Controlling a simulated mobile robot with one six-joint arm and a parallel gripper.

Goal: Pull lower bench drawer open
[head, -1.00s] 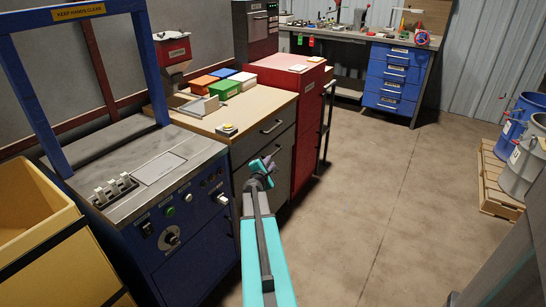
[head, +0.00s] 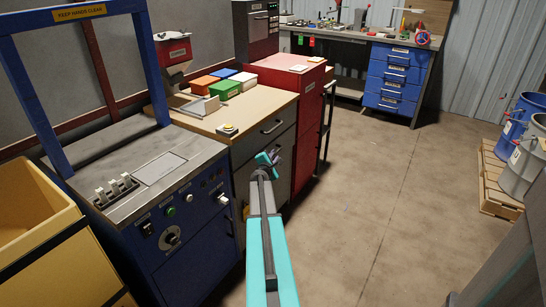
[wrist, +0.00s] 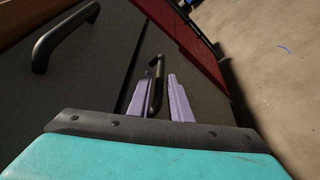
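The bench (head: 205,118) has a wooden top and dark drawer fronts. Its upper drawer has a black bar handle (head: 272,127), which also shows at the top left of the wrist view (wrist: 65,37). The lower drawer front (head: 285,165) looks closed and is partly hidden by my arm. The lower drawer's handle (wrist: 156,84) stands between the two purple fingers of my gripper (wrist: 157,100) in the wrist view. The fingers are apart, with a gap showing on the right side of the handle; contact on the left is unclear. In the head view my gripper (head: 268,159) is at the drawer front.
A blue control cabinet (head: 185,240) stands left of the bench, with a yellow bin (head: 40,235) beside it. A red cabinet (head: 309,110) adjoins the bench on the right. Colored boxes (head: 222,85) lie on the benchtop.

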